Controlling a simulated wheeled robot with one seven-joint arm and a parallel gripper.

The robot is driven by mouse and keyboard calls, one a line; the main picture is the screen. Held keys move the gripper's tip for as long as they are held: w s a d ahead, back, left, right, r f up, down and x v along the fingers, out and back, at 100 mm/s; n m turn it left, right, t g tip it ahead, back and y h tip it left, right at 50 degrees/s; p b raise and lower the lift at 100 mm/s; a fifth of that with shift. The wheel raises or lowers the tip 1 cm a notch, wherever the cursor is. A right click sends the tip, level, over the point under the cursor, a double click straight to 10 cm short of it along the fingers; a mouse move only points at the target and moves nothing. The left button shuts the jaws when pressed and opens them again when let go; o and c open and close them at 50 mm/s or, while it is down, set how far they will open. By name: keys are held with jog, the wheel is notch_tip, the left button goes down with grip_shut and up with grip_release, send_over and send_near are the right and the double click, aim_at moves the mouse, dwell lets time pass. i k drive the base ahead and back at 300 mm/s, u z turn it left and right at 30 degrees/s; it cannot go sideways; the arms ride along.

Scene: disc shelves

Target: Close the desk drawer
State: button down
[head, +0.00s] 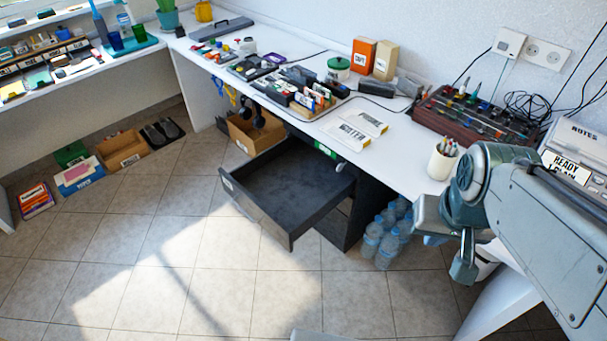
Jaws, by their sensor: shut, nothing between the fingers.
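The desk drawer (262,212) is dark grey and pulled far out from under the white desk (405,165). Its inside is bare and its front panel faces the lower left. The drawer's dark cabinet (368,208) stands under the desk top. My gripper (446,240) hangs at the end of my arm on the right, beside the desk's front edge. It is shut and empty, well to the right of the drawer and not touching it. My arm's wrist partly hides the gripper.
Water bottles (388,235) stand on the floor right of the cabinet. A cardboard box (255,130) with headphones sits behind the drawer. A pen cup (442,158) and a tool rack (468,118) are on the desk near my arm. The tiled floor before the drawer is clear.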

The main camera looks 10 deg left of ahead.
aim_at(287, 188)
jog(key=u, duration=0.05)
jog(key=i, duration=0.85)
jog(key=u, duration=0.75)
